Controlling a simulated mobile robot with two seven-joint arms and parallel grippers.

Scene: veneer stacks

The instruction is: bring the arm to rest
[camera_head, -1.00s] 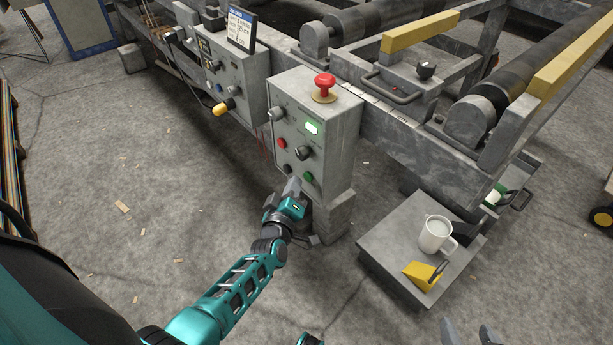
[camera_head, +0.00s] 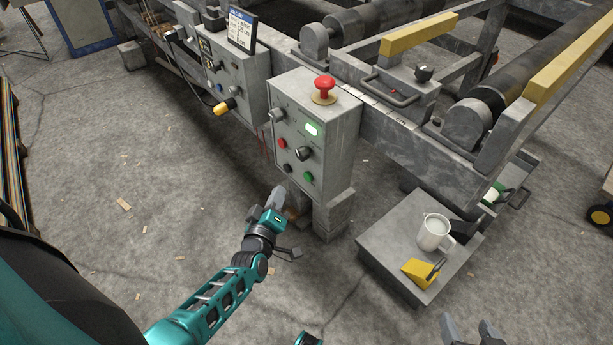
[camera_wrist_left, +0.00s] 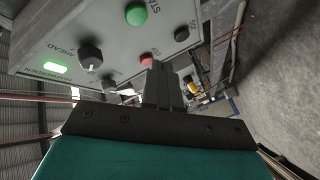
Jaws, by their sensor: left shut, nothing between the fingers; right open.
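My left gripper (camera_head: 276,197) is shut and empty in the head view, in front of and below the lower left of the grey control box. Its shut fingers (camera_wrist_left: 162,85) also show in the left wrist view, with the box's panel beyond them. The control box (camera_head: 335,150) carries a red mushroom button (camera_head: 325,86), a lit green lamp (camera_head: 312,129), a green button (camera_head: 307,177) and knobs. My right gripper (camera_head: 472,330) shows only its fingertips at the bottom edge of the head view, open and apart.
A grey platform (camera_head: 385,240) at the right holds a white mug (camera_head: 434,232) and a yellow wedge-shaped object (camera_head: 419,272). A second control box (camera_head: 236,82) stands further back on the machine frame. The concrete floor (camera_head: 150,215) at left is open, with small wood scraps.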

